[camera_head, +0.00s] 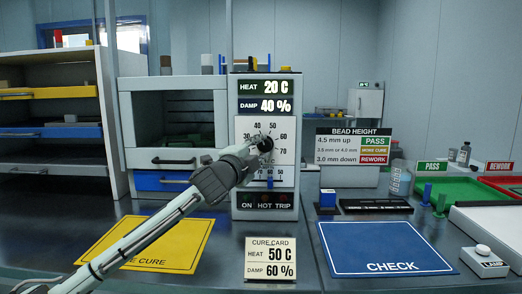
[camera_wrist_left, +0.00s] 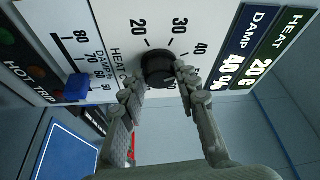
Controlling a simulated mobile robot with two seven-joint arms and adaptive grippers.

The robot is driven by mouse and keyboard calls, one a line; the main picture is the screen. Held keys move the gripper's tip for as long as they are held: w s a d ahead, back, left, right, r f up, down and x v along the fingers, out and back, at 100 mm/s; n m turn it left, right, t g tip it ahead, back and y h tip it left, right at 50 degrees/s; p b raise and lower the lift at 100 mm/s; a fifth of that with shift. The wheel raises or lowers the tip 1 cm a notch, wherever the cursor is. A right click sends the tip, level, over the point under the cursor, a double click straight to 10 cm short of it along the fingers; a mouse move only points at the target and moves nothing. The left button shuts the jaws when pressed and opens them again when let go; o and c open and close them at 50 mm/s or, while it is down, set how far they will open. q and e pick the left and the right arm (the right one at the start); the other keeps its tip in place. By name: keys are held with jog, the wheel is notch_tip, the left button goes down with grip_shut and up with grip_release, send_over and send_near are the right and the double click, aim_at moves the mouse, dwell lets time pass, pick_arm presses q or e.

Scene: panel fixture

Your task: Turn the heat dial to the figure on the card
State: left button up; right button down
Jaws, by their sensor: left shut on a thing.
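The heat dial (camera_wrist_left: 158,68) is a round black knob on the white panel (camera_head: 288,130), ringed by printed figures. My left gripper (camera_wrist_left: 162,86) is shut on it, one finger on each side; in the head view the gripper (camera_head: 258,147) covers part of the dial. I cannot make out a pointer mark on the dial. The heat display (camera_head: 276,87) reads 20 C, and the damp display (camera_head: 265,105) reads 40 %. The cure card (camera_head: 270,261) stands below the panel and reads HEAT 50 C, DAMP 60 %. My right gripper is out of view.
A blue damper slider (camera_wrist_left: 77,88) sits on the panel beside the dial's scale. ON, HOT and TRIP lamps (camera_head: 265,205) are below. An oven (camera_head: 176,158) stands left.

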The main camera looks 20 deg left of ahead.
pick_arm(q)
jog(key=m, duration=0.1)
jog(key=m+g, duration=0.1)
jog(key=m, duration=0.2)
jog(key=shift+r+g, duration=0.3)
jog(key=shift+d+r+m+g+y, duration=0.1)
jog(key=shift+m+g+y, duration=0.45)
jog(key=shift+m, duration=1.25)
jog(key=shift+g, duration=0.25)
jog(key=o, duration=1.2)
jog(key=shift+c, duration=0.2)
jog(key=v, duration=1.2)
